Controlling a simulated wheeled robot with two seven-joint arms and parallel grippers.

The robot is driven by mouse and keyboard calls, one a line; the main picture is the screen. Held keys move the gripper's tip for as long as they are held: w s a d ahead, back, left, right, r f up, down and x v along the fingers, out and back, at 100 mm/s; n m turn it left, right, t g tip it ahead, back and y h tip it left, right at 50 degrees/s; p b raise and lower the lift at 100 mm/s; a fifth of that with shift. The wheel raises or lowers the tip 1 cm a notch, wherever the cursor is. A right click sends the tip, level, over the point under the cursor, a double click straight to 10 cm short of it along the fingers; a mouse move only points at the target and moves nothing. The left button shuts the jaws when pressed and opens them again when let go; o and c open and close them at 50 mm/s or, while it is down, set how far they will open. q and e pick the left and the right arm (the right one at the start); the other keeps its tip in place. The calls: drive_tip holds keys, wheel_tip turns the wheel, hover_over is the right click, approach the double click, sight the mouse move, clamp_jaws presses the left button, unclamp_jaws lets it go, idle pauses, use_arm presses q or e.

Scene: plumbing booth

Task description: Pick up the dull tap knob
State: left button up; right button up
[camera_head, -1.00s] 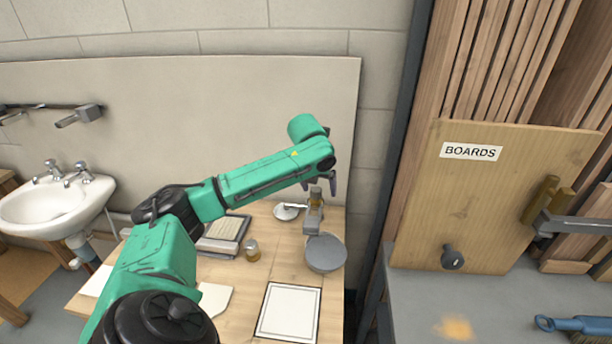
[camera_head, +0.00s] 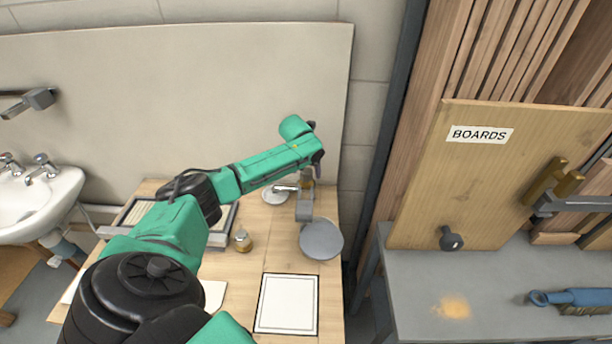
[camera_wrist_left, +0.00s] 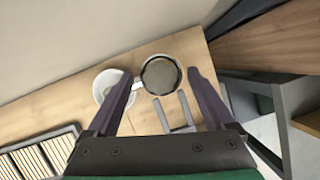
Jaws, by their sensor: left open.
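A small round knob (camera_wrist_left: 160,74) with a dull grey-brown top and darker rim shows between my left fingers in the wrist view; I take it to be the dull tap knob. In the head view its brownish side (camera_head: 308,184) shows just below my left gripper (camera_head: 311,172). The left gripper (camera_wrist_left: 160,84) is open, with one finger to each side of the knob. I cannot tell how far above it the fingertips are. A similar small brass-coloured piece (camera_head: 243,240) stands further left on the wooden table (camera_head: 250,275). My right gripper is out of view.
A white dish (camera_wrist_left: 103,86) is close left of the knob. A grey bracket (camera_head: 304,208) and grey disc (camera_head: 321,240) stand in front. A framed white sheet (camera_head: 287,304) lies nearer. A grey bench (camera_head: 400,280) is to the right; a sink (camera_head: 40,200) is left.

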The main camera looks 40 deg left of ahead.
use_arm(q)
drive_tip(key=shift+x, duration=0.9)
drive_tip(key=c, duration=1.2)
drive_tip(key=shift+r, duration=0.1)
clamp_jaws()
